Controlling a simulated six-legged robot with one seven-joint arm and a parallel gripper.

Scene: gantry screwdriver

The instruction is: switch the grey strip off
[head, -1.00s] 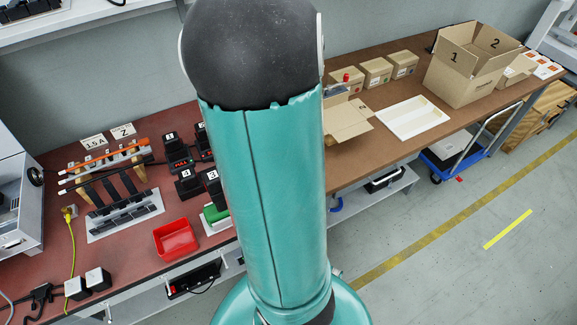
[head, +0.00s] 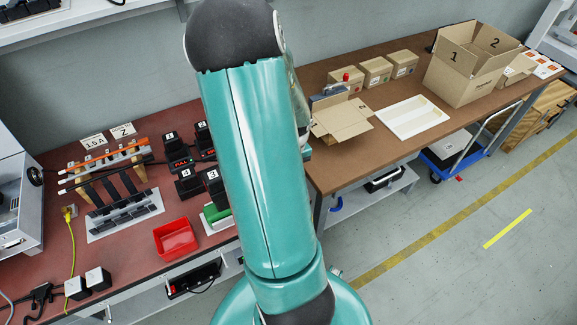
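I cannot make out for certain which thing is the grey strip. A dark strip-like unit (head: 195,280) with a small red spot at its left end is on the shelf under the front edge of the red-brown bench. A black adapter with cables (head: 40,297) lies at the bench's lower left. My gripper is not in view; my teal arm fills the middle of the picture and hides part of the benches.
The bench holds a red bin (head: 175,239), black numbered battery packs (head: 189,184), a rack with an orange-topped bar (head: 105,165) and white cubes (head: 98,279). The brown bench (head: 350,165) carries open cartons (head: 463,75) and a white tray (head: 412,118).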

